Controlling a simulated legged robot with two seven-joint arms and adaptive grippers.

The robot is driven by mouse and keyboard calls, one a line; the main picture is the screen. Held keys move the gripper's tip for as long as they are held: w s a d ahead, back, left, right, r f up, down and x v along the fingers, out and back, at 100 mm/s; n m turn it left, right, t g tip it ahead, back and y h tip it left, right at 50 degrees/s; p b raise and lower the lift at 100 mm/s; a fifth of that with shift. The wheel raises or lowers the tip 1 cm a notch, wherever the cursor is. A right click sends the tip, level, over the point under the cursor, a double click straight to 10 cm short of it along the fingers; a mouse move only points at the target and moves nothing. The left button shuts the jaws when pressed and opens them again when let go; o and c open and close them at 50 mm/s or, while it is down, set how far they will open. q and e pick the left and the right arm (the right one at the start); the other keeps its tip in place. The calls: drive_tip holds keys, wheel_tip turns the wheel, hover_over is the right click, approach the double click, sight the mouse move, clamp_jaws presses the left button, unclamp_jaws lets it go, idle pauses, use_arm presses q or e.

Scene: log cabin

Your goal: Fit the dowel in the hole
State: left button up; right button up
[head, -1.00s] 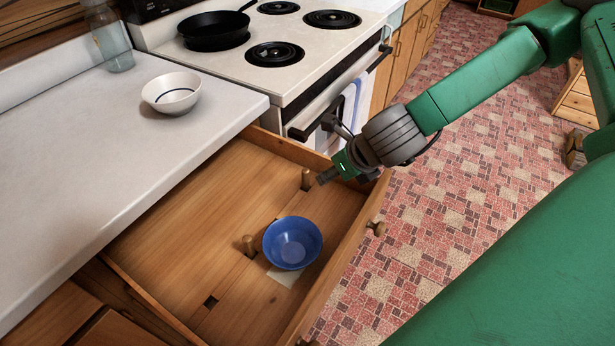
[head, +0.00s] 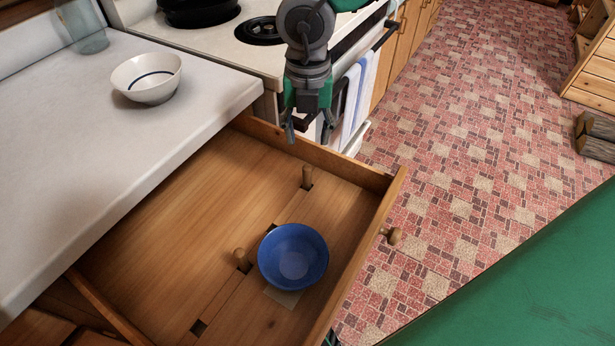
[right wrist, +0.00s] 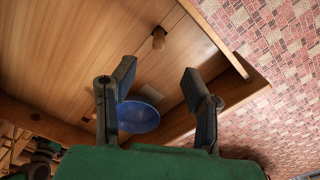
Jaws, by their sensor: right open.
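A wooden dowel (head: 307,177) stands upright at a dark square hole in the drawer floor, near the drawer's back right. A second dowel (head: 241,258) stands just left of the blue bowl (head: 293,256). My right gripper (head: 301,128) hangs over the far drawer wall, pointing down, apart from both dowels. In the right wrist view its two fingers (right wrist: 159,70) are spread with nothing between the tips; one dowel (right wrist: 158,40) and the bowl (right wrist: 138,117) show beyond. I cannot tell which dowel that is. My left gripper is not seen.
The open drawer (head: 350,253) has raised walls and a round knob (head: 391,235). A paper piece (head: 283,297) lies partly under the bowl. A white bowl (head: 147,78) and glass jar (head: 82,28) stand on the counter (head: 60,150). The stove and towel (head: 356,98) are behind my gripper.

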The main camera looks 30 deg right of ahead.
sight(307, 166)
drive_tip(key=f, duration=0.3)
drive_tip(key=f+b, duration=0.1)
drive_tip(key=f, duration=0.1)
drive_tip(key=shift+d+f, duration=0.35)
drive_tip(key=shift+a+f, duration=0.3)
drive_tip(key=shift+f, duration=0.5)
drive_tip(key=f, duration=0.2)
drive_tip(key=f+b, duration=0.1)
drive_tip(key=shift+a+f, duration=0.2)
drive_tip(key=shift+f, duration=0.65)
drive_tip(key=shift+d, duration=0.15)
drive_tip(key=c, duration=0.9)
